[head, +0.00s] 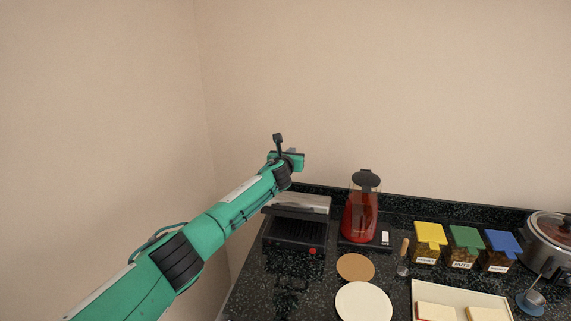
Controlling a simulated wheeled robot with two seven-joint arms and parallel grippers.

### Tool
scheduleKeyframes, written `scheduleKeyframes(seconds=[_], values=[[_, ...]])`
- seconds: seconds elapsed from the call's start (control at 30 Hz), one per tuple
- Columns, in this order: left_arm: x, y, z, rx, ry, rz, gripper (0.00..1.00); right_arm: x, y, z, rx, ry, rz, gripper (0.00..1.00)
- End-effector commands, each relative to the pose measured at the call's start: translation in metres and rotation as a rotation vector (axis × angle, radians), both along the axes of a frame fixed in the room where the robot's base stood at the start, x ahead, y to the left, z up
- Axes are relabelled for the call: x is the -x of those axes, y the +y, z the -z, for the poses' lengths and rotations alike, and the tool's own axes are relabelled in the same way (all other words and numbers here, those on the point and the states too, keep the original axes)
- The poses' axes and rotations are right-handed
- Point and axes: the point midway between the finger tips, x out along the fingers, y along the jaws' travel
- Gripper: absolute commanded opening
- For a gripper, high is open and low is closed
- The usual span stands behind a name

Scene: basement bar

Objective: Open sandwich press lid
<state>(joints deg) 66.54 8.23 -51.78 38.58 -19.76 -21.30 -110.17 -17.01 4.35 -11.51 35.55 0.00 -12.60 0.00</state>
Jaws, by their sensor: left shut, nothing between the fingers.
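The sandwich press (293,233) stands on the dark counter at the back left, with a red knob or light at its front right corner. Its silver lid (308,202) shows raised at the back, with a dark front edge. The dark lower part shows in front of it. I cannot tell the exact lid angle. My left gripper (279,138) is shut and empty, above and behind the press and apart from it, against the wall. My left forearm passes just left of the lid and hides a little of the press's surroundings. My right gripper is out of view.
A jug of red liquid (360,216) stands close right of the press. A brown round board (355,267), a white plate (363,302), several lidded jars, a tray of bread (421,291) and a pot (549,238) fill the counter rightward. Walls bound the back and left.

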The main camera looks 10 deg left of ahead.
Motion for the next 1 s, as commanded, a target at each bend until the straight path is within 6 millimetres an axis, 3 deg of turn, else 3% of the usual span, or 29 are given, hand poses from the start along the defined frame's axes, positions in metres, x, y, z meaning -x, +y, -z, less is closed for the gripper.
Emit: scheduleKeyframes(seconds=[0.2,0.47,1.0], values=[[0.0,0.001,0.001,0.0,0.0,0.0,0.0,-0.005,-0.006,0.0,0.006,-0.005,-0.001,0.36],[0.0,0.001,0.001,0.0,0.0,0.0,0.0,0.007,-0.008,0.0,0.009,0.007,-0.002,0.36],[0.0,0.001,0.001,0.0,0.0,0.0,0.0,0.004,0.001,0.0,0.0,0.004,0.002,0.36]])
